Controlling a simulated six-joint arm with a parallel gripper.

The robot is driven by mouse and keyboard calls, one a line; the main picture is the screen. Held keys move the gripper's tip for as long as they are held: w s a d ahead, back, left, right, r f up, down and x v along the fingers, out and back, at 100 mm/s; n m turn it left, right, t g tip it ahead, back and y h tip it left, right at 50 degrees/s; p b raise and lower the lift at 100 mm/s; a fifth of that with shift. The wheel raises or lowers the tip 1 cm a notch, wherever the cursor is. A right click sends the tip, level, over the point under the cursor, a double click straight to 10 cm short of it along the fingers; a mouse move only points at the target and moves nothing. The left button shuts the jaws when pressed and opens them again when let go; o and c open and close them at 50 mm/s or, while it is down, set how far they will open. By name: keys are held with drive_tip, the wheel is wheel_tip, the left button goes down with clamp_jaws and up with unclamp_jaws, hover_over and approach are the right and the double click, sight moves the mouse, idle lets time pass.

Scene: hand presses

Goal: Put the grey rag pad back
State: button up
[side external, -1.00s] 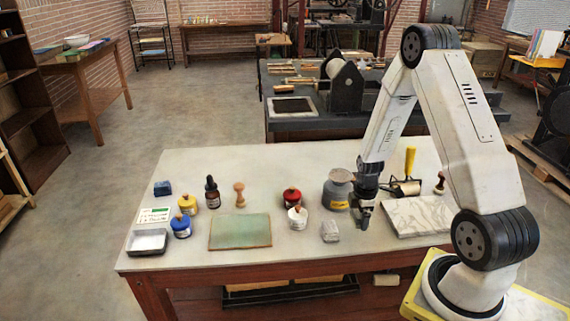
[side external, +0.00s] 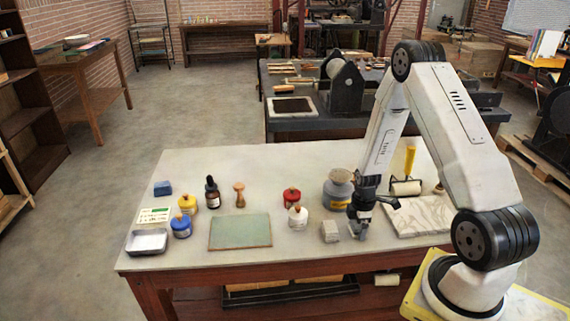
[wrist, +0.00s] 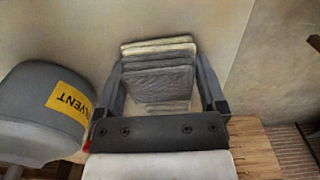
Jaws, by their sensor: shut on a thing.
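My gripper (side external: 358,232) is low over the table's front part, just right of a small grey stack of pads (side external: 330,231). In the wrist view its two fingers (wrist: 160,75) stand on either side of a grey rag pad (wrist: 158,84), and it is shut on that pad. More layered pads (wrist: 158,48) show just beyond the held one. I cannot tell whether the held pad touches them.
A grey solvent can (side external: 338,190) with a yellow label stands close behind my gripper; it also shows in the wrist view (wrist: 40,110). White (side external: 298,217) and red-topped (side external: 291,197) jars stand left. A marble slab (side external: 420,216) lies right. The table's front edge is near.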

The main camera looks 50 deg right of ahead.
drive_tip(key=shift+f, duration=0.15)
drive_tip(key=o, duration=0.9)
drive_tip(key=shift+r, duration=6.2)
